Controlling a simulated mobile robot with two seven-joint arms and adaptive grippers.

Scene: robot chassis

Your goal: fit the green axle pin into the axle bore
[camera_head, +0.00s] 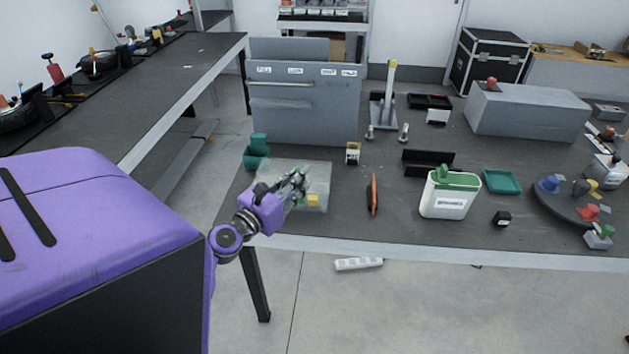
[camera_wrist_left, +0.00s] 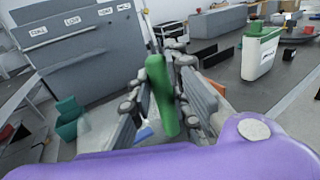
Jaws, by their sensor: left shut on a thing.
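My left gripper (camera_head: 297,183) is over the front left of the dark table, above a pale translucent plate (camera_head: 322,170). In the left wrist view it is shut on the green axle pin (camera_wrist_left: 162,95), which stands roughly upright, slightly tilted, between the two finger pads. In the head view the pin is small and mostly hidden by the fingers. A yellow block (camera_head: 313,201) shows beside the fingertips near the plate's front edge. I cannot make out the axle bore in either view. My right gripper is out of view.
A teal container (camera_head: 256,156) stands left of the plate, with a tall grey labelled cabinet (camera_head: 305,105) behind. An orange-edged tool (camera_head: 374,194) and a white bin with green lid (camera_head: 447,198) stand to the right. The table's front edge (camera_head: 420,250) is close.

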